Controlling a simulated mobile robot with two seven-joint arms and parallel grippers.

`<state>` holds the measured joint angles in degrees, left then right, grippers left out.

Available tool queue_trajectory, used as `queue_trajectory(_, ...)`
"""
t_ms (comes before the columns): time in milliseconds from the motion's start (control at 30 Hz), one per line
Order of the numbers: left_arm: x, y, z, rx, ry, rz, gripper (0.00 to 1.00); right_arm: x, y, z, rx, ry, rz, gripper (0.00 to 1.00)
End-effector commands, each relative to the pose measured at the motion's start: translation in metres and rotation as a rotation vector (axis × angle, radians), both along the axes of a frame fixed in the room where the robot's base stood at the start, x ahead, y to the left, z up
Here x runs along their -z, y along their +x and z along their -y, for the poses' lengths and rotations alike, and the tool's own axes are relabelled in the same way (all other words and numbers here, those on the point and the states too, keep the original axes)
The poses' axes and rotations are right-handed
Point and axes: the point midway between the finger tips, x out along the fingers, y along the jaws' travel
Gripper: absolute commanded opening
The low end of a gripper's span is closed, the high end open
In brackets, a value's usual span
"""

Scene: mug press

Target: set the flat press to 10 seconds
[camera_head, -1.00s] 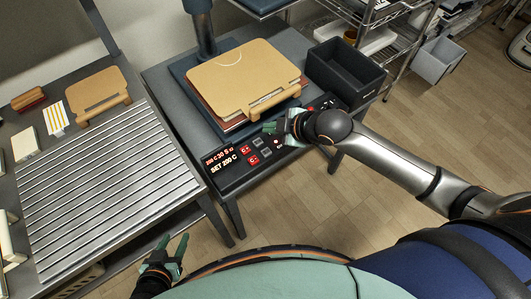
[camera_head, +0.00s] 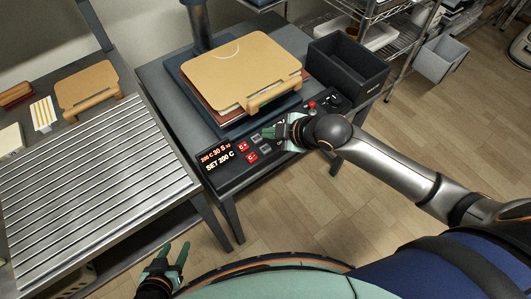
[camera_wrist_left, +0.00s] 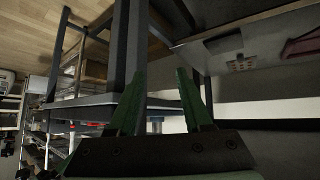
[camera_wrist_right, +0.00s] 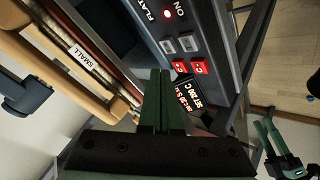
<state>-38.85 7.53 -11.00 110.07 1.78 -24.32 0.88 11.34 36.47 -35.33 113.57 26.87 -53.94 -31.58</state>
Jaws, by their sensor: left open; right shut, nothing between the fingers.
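The flat press (camera_head: 240,75) has a tan top plate. Its dark control panel (camera_head: 228,178) carries a lit display (camera_head: 219,157) that seems to read 200 C, 30 S and SET 200 C. In the right wrist view the display (camera_wrist_right: 190,97) is partly hidden by my fingers. Two red C buttons (camera_wrist_right: 200,68) and two grey buttons (camera_wrist_right: 188,44) sit beside it, near a lit red ON light (camera_wrist_right: 167,14). My right gripper (camera_head: 268,131) is shut and empty over the panel, close to the buttons; contact cannot be told. My left gripper (camera_head: 176,250) is open and empty, low at the left, away from the press.
A black bin (camera_head: 348,68) stands right of the press. A red knob (camera_head: 312,105) is on the panel's right part. Wooden floor (camera_head: 320,215) is open in front.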

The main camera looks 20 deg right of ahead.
Motion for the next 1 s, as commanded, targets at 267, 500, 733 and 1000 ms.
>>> queue_trajectory(267,0.005,0.015,0.018,0.031,-0.024,0.022,0.50,0.035,0.000,0.000,0.000,0.001,-0.001,0.00)
queue_trajectory(500,0.001,0.018,0.020,0.037,-0.026,0.030,0.50,0.038,0.000,0.000,0.000,0.001,0.000,0.00)
queue_trajectory(733,0.002,0.017,0.020,0.037,-0.025,0.027,0.50,0.038,0.000,0.000,0.000,0.001,0.000,0.00)
queue_trajectory(1000,0.005,0.015,0.019,0.036,-0.023,0.021,0.50,0.038,0.000,0.000,-0.001,0.001,0.000,0.00)
